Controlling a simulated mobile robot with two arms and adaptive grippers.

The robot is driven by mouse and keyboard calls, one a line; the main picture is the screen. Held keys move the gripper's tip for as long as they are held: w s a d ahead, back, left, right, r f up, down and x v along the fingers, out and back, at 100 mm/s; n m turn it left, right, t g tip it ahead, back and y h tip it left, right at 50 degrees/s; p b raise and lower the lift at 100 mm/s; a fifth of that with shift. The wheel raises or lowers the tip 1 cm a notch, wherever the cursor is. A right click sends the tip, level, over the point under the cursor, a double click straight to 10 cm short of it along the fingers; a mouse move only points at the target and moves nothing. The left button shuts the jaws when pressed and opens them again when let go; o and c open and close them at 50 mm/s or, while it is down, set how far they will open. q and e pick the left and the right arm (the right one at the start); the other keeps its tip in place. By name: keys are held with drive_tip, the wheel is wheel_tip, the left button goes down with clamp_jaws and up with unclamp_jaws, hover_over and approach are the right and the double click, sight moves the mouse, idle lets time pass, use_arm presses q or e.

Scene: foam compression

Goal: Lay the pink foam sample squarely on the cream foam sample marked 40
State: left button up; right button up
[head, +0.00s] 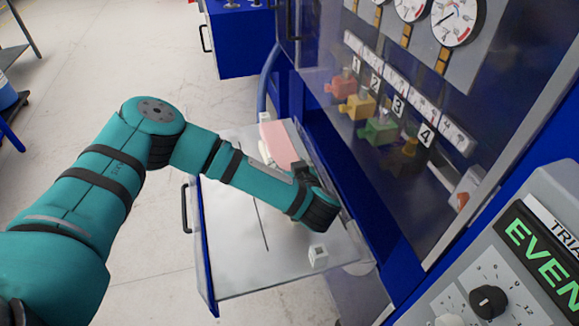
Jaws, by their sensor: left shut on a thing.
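The pink foam sample (278,143) is a flat pale-pink piece over the far part of the white drawer-like surface. My left gripper (298,167) is a small dark shape at its near edge, shut on the pink sample; my wrist hides much of the grip. I cannot tell whether the pink sample touches anything below it. A pale block (264,151) shows at its left edge. A small white block (318,256) with a dark mark lies near the front. No number 40 is readable, so I cannot tell which is the cream sample. My right gripper is out of view.
The white surface (235,262) has a dark line and free room at its left and front. A blue cabinet with a clear panel, gauges (453,22) and numbered coloured valves (379,131) rises close on the right. A grey control box (490,275) stands at front right.

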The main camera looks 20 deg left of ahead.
use_arm(q)
drive_tip(key=shift+f, duration=1.1)
drive_tip(key=o, duration=1)
drive_tip(key=shift+c, duration=0.2)
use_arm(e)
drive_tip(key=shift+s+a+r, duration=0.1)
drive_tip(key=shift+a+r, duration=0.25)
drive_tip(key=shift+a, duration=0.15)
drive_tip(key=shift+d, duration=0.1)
